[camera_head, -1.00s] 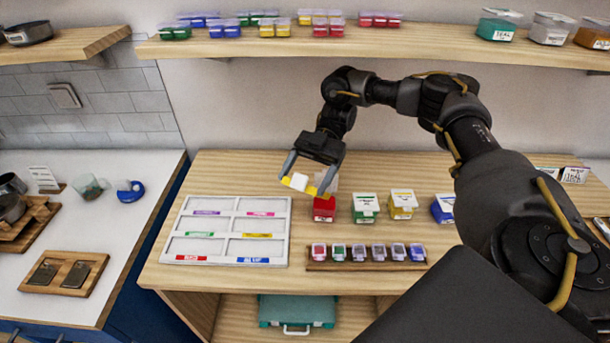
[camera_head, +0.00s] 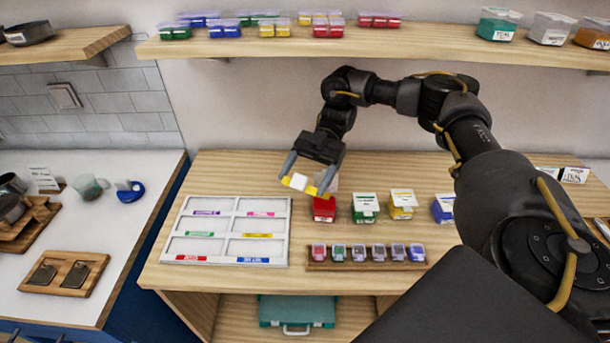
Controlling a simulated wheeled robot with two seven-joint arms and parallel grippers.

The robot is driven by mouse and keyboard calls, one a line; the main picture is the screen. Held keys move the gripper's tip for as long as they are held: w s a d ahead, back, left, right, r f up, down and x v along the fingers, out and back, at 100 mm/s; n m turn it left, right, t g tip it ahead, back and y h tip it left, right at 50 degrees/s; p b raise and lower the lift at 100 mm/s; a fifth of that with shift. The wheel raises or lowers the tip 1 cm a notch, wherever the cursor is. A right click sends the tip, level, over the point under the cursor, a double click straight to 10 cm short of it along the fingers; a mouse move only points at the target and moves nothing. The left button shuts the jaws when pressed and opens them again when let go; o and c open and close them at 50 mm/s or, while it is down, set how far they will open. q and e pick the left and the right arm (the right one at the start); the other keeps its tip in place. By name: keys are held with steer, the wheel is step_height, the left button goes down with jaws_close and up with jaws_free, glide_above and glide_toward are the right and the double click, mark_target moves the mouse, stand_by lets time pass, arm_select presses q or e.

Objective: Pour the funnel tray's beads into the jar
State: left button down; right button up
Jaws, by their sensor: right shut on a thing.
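My right gripper (camera_head: 304,185), with yellow fingertips, is shut on a small white piece that looks like the funnel tray (camera_head: 299,182). It holds the tray above the table, just up and left of a red jar (camera_head: 324,209). The red jar stands upright with a pale raised lid behind it, partly hidden by the gripper. I cannot see any beads in the tray. Green (camera_head: 365,208), yellow (camera_head: 402,205) and blue (camera_head: 443,208) jars stand in a row to the right. My left gripper is not in view.
A white sorting board (camera_head: 228,230) with labelled compartments lies left of the jars. A wooden rack (camera_head: 366,265) of several small colored containers sits in front. A shelf (camera_head: 370,46) with bead boxes runs above. A teal case (camera_head: 297,310) is below the tabletop.

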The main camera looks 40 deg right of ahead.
mark_target(301, 189)
steer(key=shift+s+a+f+t+h, duration=0.2)
steer(key=shift+a+f+t+h, duration=0.1)
steer(key=shift+a+f+h, duration=0.25)
steer(key=shift+s+a+f+h, duration=0.2)
steer(key=shift+f+h, duration=0.15)
steer(key=shift+h, duration=0.2)
steer(key=shift+s+a+f+h, duration=0.15)
steer(key=shift+a+h, duration=0.1)
steer(key=shift+h, duration=0.15)
steer(key=shift+s+a+t+h+p, duration=0.35)
steer(key=shift+a+t+h+p, duration=0.25)
steer(key=shift+h, duration=0.25)
steer(key=shift+s+a+t+h+p, duration=0.3)
steer(key=shift+a+t+h+p, duration=0.15)
steer(key=shift+a+h, duration=0.35)
steer(key=shift+s+a+t+h+p, duration=0.35)
steer(key=shift+a+t+h+p, duration=0.15)
steer(key=shift+h, duration=0.45)
